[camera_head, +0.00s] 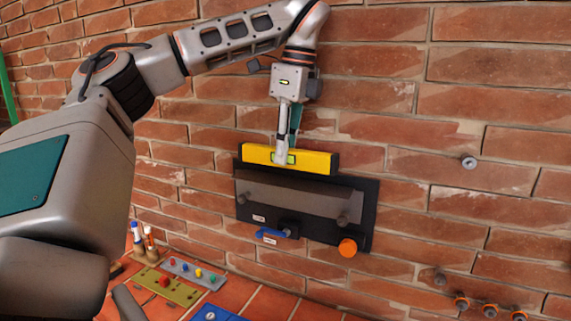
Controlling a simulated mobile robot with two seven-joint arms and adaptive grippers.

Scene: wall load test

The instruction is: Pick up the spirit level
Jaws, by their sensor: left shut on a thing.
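The yellow spirit level (315,160) has black ends and a green vial near its middle. It lies almost level in front of the top edge of a black wall panel (364,205); I cannot tell whether it touches the panel. My left gripper (282,158) reaches down from above and is shut on the spirit level near its middle. The fingers cover part of the level's face. My right gripper is not in view.
The panel carries a grey bar (290,197), an orange knob (348,247) and a blue-handled part (270,234). Below are a board with coloured knobs (192,272), an olive plate (167,286) and small bottles. Bolts (469,162) stick out of the brick wall at right.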

